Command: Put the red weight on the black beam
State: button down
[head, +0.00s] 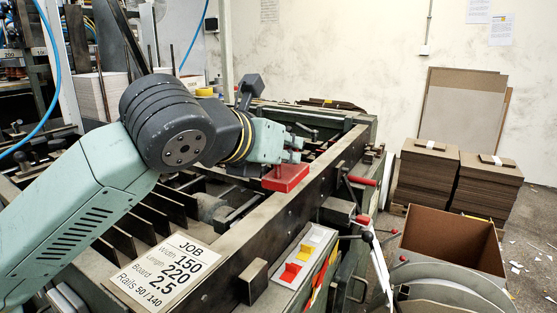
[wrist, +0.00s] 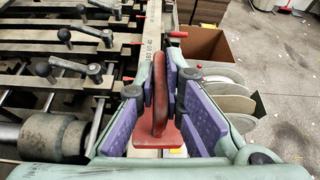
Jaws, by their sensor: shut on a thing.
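The red weight (head: 286,178) has a flat block base and an upright handle. My gripper (head: 284,156) is shut on it from above. In the wrist view the purple pads of my gripper (wrist: 160,115) stand on both sides of the red weight (wrist: 160,85). The black beam (head: 245,235) runs diagonally along the machine's right side. The weight appears at or just above the beam's left edge; I cannot tell whether they touch. In the wrist view the beam (wrist: 151,40), with a pale numbered scale, runs away beyond the weight.
A job card (head: 168,268) lies at the front left. Levers with red handles (head: 361,181) stand beside the beam. A brown open box (head: 450,238) and board stacks (head: 427,175) are at the right.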

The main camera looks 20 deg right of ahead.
aim_at(279, 168)
jog(key=shift+w+a+r, duration=0.1)
jog(key=shift+w, duration=0.2)
jog(key=f, duration=0.1)
jog(key=w+f+p, duration=0.1)
jog(key=shift+a+f, duration=0.15)
jog(key=shift+f, duration=0.25)
jog(key=shift+s+f, duration=0.1)
jog(key=shift+f, duration=0.4)
jog(key=shift+f+b, duration=0.2)
jog(key=shift+b, duration=0.1)
jog(key=c, duration=1.7)
grip_release()
jog(key=shift+r+p, duration=0.2)
jog(key=shift+p, duration=0.15)
jog(key=b+v, duration=0.1)
jog(key=v, duration=1.1)
jog(key=shift+b, duration=0.4)
